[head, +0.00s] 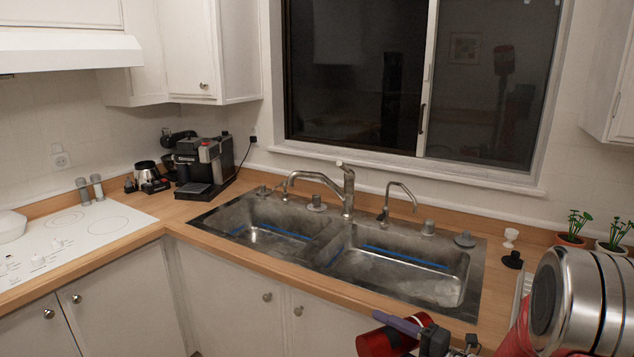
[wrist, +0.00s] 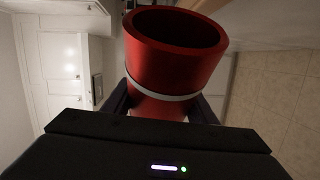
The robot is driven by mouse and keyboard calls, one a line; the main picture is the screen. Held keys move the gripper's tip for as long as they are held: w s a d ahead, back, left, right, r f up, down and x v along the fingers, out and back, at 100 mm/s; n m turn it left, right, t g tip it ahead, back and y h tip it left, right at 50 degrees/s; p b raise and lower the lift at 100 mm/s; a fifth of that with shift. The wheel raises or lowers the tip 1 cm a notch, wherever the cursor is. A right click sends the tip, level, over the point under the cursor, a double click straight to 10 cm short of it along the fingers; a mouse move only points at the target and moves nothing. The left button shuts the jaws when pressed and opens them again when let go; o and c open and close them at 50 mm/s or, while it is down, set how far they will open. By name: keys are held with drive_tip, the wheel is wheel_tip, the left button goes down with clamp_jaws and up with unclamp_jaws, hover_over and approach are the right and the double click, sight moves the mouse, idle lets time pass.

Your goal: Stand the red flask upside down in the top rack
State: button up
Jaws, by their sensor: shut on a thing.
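The red flask (wrist: 172,62) is a red cylinder with a pale band around it and a dark, open mouth at its top in the wrist view. My gripper (wrist: 160,106) is shut on it, with one dark finger on each side just below the band. In the head view the red flask (head: 382,343) is at the bottom edge, tilted and partly cut off, in front of the sink cabinet. A purple-grey finger of my gripper (head: 405,325) lies across it.
A double steel sink (head: 345,245) with taps is set in the wooden counter (head: 215,212). A coffee machine (head: 203,163) stands left of it, beside a white hob (head: 75,238). Two potted plants (head: 573,230) stand at the right. My metal arm link covers the lower right corner.

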idle(0.4)
drive_tip(key=n, duration=0.5)
drive_tip(key=shift+t, duration=0.3)
drive_tip(key=shift+n+t, duration=0.3)
drive_tip(key=shift+n, duration=1.3)
drive_tip(key=shift+n, duration=1.1)
drive_tip(key=n, duration=0.5)
drive_tip(key=shift+t+h, duration=0.3)
drive_tip(key=shift+h, duration=0.1)
drive_tip(key=shift+n, duration=0.6)
